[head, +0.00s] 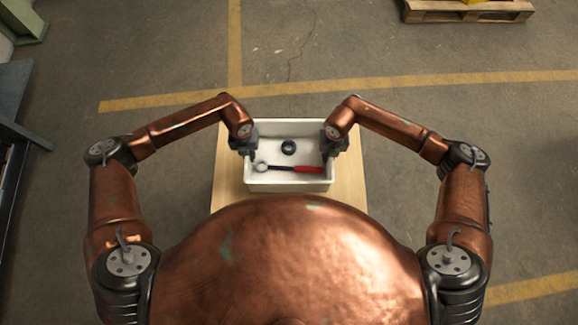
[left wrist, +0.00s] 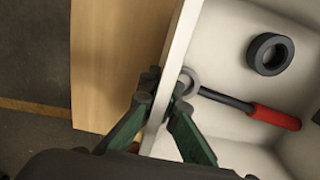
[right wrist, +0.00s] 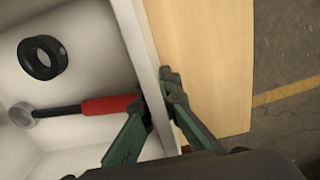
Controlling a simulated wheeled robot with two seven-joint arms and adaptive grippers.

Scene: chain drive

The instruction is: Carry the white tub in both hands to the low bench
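The white tub (head: 288,187) is upright over a pale wooden top (head: 352,188); whether it rests there or is held just above, I cannot tell. My left gripper (head: 248,154) is at the tub's left wall, one finger on each side; the left wrist view shows its fingertips (left wrist: 166,84) closed on that wall. My right gripper (head: 331,154) is at the right wall; in the right wrist view its fingertips (right wrist: 161,86) pinch that wall. Inside the tub lie a black ring (head: 288,147) and a red-handled tool (head: 309,169) with a ring-shaped end.
Yellow lines (head: 390,84) cross the grey floor. A wooden pallet (head: 470,12) lies at the far right. Dark equipment (head: 12,110) and a green object (head: 25,18) stand along the left edge. The floor beyond the wooden top is open.

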